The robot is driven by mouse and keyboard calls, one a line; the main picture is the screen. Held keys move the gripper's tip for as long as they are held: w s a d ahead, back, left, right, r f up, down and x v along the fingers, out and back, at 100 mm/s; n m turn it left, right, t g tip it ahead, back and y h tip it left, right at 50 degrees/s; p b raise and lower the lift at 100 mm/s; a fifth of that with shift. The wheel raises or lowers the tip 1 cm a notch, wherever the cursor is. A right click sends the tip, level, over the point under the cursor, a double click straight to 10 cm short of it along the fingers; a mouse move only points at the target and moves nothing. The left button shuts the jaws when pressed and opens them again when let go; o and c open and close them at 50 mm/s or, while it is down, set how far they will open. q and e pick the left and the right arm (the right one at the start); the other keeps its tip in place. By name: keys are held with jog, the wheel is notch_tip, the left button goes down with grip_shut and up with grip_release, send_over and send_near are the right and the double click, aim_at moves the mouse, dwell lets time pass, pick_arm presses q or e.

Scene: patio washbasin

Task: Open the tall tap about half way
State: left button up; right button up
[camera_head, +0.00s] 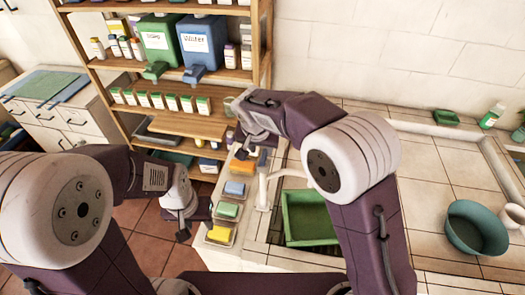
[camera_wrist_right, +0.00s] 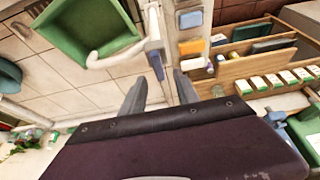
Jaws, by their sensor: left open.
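The tall tap is a pale curved pipe (camera_head: 264,190), standing at the left edge of the green basin (camera_head: 311,218). In the right wrist view the tap (camera_wrist_right: 122,47) reaches its spout over the green basin (camera_wrist_right: 82,30). A small blue-grey part (camera_wrist_right: 157,66) shows at the tap's upright; I cannot tell whether it is the lever. My right gripper (camera_wrist_right: 160,76) is open, its fingers apart and empty, pointing toward that part. In the head view my right arm hides part of the tap. My left gripper (camera_head: 187,226) is open, low at left, away from the tap.
Coloured soaps on trays (camera_head: 226,210) line the counter left of the tap. A wooden shelf (camera_head: 180,124) with bottles and boxes stands behind. A teal bowl (camera_head: 476,228) sits on the tiled counter at right. The counter between basin and bowl is mostly clear.

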aim_at(264, 155)
jog(key=p+x, duration=0.1)
jog(key=x, duration=0.4)
jog(key=shift+d+f, duration=0.15)
jog(key=shift+d, duration=0.05)
jog(key=shift+a, duration=0.1)
grip_shut()
